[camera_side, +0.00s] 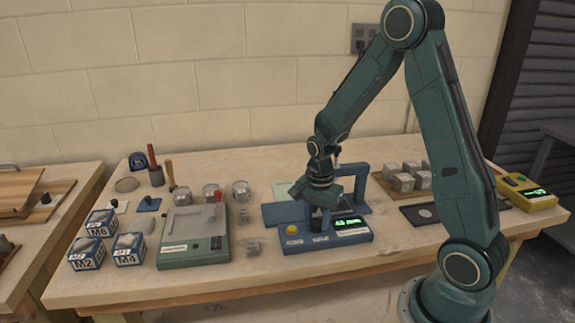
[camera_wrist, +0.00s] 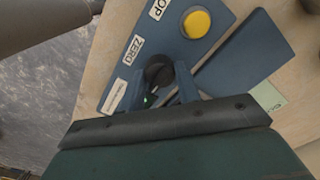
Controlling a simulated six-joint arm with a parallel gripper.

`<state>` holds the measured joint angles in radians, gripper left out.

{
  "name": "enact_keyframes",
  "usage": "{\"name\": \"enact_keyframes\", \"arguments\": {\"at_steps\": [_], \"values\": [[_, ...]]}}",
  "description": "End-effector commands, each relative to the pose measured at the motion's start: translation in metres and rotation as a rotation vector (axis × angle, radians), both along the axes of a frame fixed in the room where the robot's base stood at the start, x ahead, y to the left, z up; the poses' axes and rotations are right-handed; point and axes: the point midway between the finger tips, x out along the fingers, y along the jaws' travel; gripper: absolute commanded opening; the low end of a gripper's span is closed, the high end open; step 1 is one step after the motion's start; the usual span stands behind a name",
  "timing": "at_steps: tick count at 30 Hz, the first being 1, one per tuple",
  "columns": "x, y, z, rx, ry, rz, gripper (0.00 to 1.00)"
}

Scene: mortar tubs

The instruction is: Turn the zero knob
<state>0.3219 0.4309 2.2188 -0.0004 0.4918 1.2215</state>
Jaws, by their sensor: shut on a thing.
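The zero knob (camera_wrist: 158,70) is a round black knob on a blue device (camera_side: 330,243), beside a white label reading ZERO in the wrist view. My gripper (camera_wrist: 162,86) comes down over the knob, with one blue finger on each side, shut on it. In the side view my gripper (camera_side: 319,214) is at the middle of the device's front panel and hides most of the knob. A green lit display (camera_side: 350,223) is on the right of the panel; its digits are too small to read surely. A small green light shows beside the knob in the wrist view.
A yellow button (camera_wrist: 197,24) sits near the knob, by a label ending in OP. A blue frame (camera_side: 362,185) stands behind the device. Grey cubes (camera_side: 403,180) and a yellow meter (camera_side: 528,192) are to the right. A green scale (camera_side: 193,240) and marked boxes (camera_side: 88,254) are left.

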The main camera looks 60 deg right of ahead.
Motion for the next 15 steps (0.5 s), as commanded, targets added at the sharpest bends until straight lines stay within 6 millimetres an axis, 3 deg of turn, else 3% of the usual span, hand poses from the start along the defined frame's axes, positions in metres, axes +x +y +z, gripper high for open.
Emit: {"name": "enact_keyframes", "arguments": {"at_steps": [15], "values": [[0.0002,-0.0001,0.0005,-0.001,0.0,0.309,0.1]]}}
